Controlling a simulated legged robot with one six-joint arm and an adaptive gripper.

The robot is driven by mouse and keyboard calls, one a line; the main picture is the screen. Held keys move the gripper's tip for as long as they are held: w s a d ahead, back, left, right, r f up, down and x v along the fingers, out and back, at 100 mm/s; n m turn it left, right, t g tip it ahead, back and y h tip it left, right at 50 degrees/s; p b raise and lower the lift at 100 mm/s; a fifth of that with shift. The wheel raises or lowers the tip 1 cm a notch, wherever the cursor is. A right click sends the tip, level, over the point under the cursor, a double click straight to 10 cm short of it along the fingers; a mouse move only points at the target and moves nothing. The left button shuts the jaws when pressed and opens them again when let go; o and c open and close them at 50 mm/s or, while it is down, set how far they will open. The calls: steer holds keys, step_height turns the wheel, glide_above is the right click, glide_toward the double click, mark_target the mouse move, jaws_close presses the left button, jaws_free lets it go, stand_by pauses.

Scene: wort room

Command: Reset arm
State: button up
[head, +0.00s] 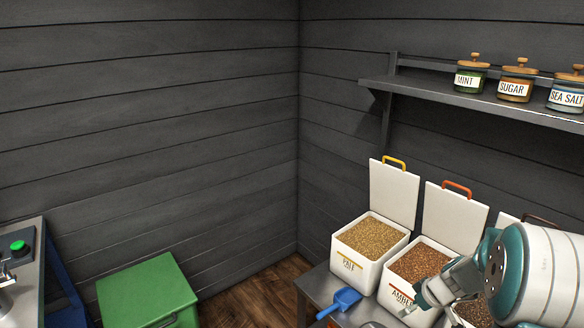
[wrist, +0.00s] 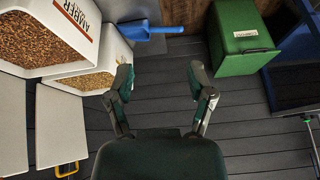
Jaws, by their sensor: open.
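My gripper (wrist: 167,82) is open in the wrist view, with nothing between its two fingers. In the head view my gripper (head: 425,298) is at the lower right, in front of the amber bin (head: 428,250). It partly covers that bin's label. My teal and white arm comes in from the right edge. In the wrist view the amber bin (wrist: 88,15) is at the upper left, tilted in the picture by the camera's angle. The gripper appears apart from it.
A pale-grain bin (head: 347,266) and a blue scoop (head: 340,302) are on the metal table. Bin lids stand open. A green box (head: 150,290) is at the lower left. A shelf (head: 440,98) holds jars of mint (head: 469,79), sugar (head: 514,86) and sea salt (head: 567,97).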

steer(key=s+a+r+m+h, duration=0.1)
steer(key=s+a+r, duration=0.35)
steer(key=r, duration=0.25)
steer(key=s+a+r+m, duration=0.1)
steer(key=s+a+r, duration=0.3)
steer(key=a+r, duration=0.3)
steer(key=s+a+r+m+h, duration=0.1)
steer(key=s+a+r+m, duration=0.1)
steer(key=s, duration=0.6)
steer(key=s+a+r+m+t+h, duration=0.1)
steer(key=s+r+m, duration=0.1)
steer(key=s+r, duration=0.3)
steer(key=s, duration=0.3)
steer(key=shift+s+a+t, duration=0.3)
steer(key=shift+s+a, duration=0.05)
steer(key=shift+c, duration=0.8)
steer(key=shift+d+m, duration=0.1)
steer(key=shift+m, duration=0.2)
